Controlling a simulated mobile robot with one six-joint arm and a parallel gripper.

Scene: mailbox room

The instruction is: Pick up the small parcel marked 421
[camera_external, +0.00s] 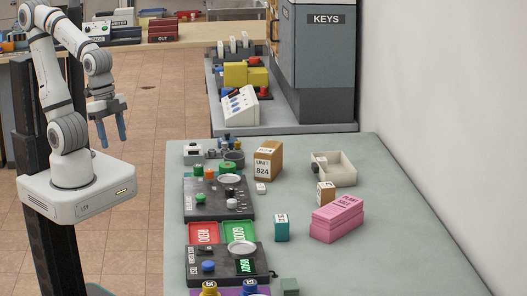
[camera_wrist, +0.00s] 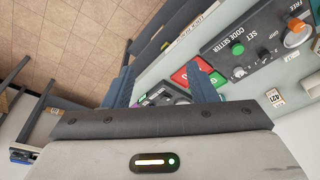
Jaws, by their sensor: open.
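A small brown parcel (camera_external: 326,193) with a pale label stands on the grey-green table, just behind the pink stack; its number is too small to read in the outside view. In the wrist view a small tan parcel (camera_wrist: 275,98) at the right edge bears a label that seems to read 421; it looks like the same one. My gripper (camera_external: 112,138) is open and empty, fingers pointing down, left of the table and well away from the parcel. In the wrist view my gripper's fingers (camera_wrist: 163,80) stand wide apart with nothing between them.
A larger brown box marked UNIT 824 (camera_external: 268,162), a teal box (camera_external: 281,229), a pink stack (camera_external: 336,220) and a cream open bin (camera_external: 339,172) surround the parcel. Dark control panels (camera_external: 232,205) and red and green trays (camera_external: 203,233) line the table's left side.

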